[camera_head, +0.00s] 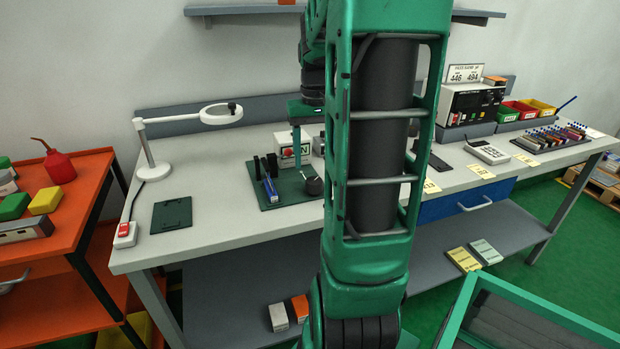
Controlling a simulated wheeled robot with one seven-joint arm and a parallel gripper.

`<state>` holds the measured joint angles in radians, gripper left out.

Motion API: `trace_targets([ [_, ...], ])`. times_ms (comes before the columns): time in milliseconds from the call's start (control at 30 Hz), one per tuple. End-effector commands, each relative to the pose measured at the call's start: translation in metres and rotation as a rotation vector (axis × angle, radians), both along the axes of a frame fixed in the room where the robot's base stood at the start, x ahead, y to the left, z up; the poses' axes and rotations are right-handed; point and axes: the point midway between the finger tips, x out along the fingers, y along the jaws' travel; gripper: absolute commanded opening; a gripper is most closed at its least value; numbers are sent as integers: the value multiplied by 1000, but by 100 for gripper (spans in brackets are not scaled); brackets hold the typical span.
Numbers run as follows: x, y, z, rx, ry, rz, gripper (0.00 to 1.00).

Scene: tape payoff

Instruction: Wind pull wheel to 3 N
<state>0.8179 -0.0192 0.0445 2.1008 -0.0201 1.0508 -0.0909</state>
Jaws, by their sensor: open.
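A test fixture stands on a dark green base plate (284,201) on the grey bench, left of my arm. A small white box (287,162) at its back has a red round spot and a label ending in "N"; my arm or the post hides part of it, and no force reading is legible. A dark round knob (314,187), possibly the pull wheel, sits at the plate's right side near my arm. Black uprights and a blue strip (270,189) stand at its left. My large green arm fills the middle of the view.
A white magnifier lamp (150,170), a dark flat mat (171,215) and a red-button box (125,234) lie left on the bench. An orange cart (85,195) stands at far left. A calculator (487,151), an instrument (470,103) and bins (540,107) are right.

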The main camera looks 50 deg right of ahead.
Motion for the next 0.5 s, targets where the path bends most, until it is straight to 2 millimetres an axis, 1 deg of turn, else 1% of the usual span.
trace_targets([
  [33,-1,0,-10,2,3,-1,57],
  [100,-1,1,-23,3,4,0,57],
  [200,-1,1,-39,2,3,0,57],
  [333,-1,1,-54,2,2,0,57],
  [500,0,0,-65,0,0,1,57],
])
